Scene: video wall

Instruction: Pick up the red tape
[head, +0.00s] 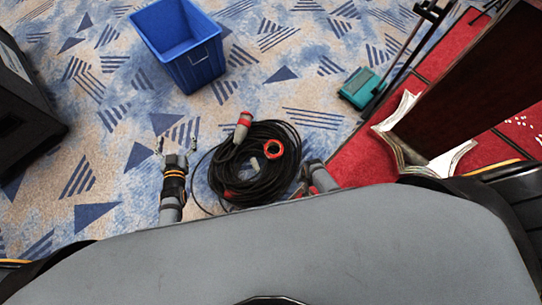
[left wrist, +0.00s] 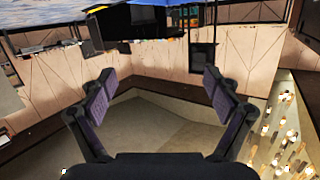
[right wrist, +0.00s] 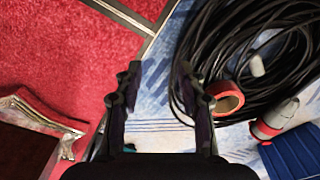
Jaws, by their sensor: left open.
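The red tape (head: 273,149) is a roll lying on the black cable coil (head: 290,185), at its upper right in the head view. In the right wrist view the tape (right wrist: 227,96) lies just right of my right gripper (right wrist: 156,82), outside the fingers, with the right finger close to its left edge. My right gripper is open with nothing between its fingers; in the head view (head: 303,187) it is small and dark at the coil's right side. My left gripper (head: 176,150) is open and empty left of the coil; the left wrist view also shows it open (left wrist: 157,88).
A red-and-grey plug (head: 242,127) and a small grey piece (head: 254,164) lie on the coil. A blue bin (head: 200,65) stands behind. A teal box (head: 360,88) and a metal-edged dark stand (head: 425,165) are right. Patterned carpet is free at left.

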